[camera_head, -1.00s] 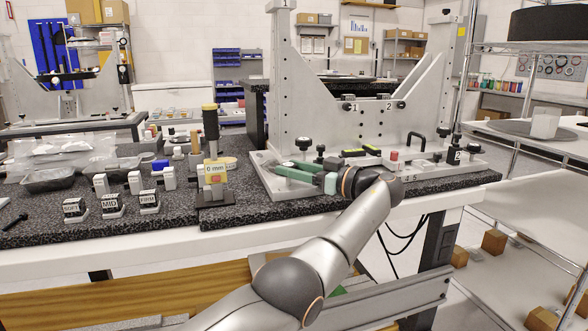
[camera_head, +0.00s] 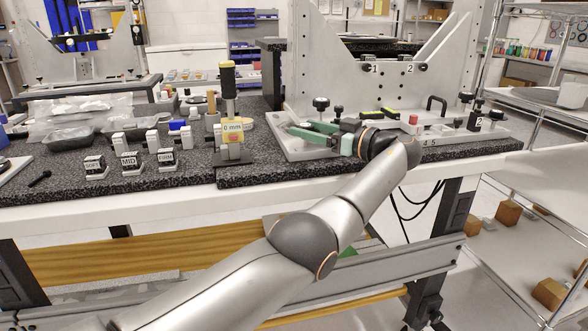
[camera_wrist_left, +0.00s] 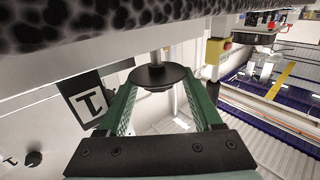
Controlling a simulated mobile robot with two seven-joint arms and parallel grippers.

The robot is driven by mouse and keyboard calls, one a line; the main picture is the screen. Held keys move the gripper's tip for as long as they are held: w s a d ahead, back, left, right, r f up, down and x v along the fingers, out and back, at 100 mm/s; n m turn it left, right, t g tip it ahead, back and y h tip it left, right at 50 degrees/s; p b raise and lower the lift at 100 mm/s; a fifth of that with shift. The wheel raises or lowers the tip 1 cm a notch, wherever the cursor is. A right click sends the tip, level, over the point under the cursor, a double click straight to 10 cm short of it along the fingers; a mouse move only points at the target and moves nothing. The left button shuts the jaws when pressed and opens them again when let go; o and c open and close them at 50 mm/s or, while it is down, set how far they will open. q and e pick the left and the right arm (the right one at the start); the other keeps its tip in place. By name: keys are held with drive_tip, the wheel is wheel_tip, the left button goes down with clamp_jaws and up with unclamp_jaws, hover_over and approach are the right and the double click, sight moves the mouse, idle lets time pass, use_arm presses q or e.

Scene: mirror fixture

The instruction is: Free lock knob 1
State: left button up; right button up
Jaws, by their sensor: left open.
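My left gripper (camera_head: 296,131) has green fingers and is open low over the left part of the grey fixture's base plate (camera_head: 432,145). A black round-topped knob (camera_head: 321,103) stands just behind the fingers; its lower stem is partly hidden by them. The left wrist view looks upside down. There a black disc-shaped knob (camera_wrist_left: 160,77) on a metal stem shows between the two open fingers (camera_wrist_left: 163,95), beside a black block marked "1" (camera_wrist_left: 88,98). Whether the fingers touch the knob I cannot tell. My right gripper is not in view.
A yellow-topped gauge post marked "0 mm" (camera_head: 230,127) stands left of the fixture. Blocks marked SOFT (camera_head: 95,166), MID (camera_head: 129,163) and FIRM lie further left. A black block marked "2" (camera_head: 475,122) and a black handle (camera_head: 437,104) stand right of my gripper.

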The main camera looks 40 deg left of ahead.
use_arm(q)
drive_tip(key=shift+d+m+t, duration=0.15)
drive_tip(key=shift+m+t, duration=0.95)
drive_tip(key=shift+t, duration=0.6)
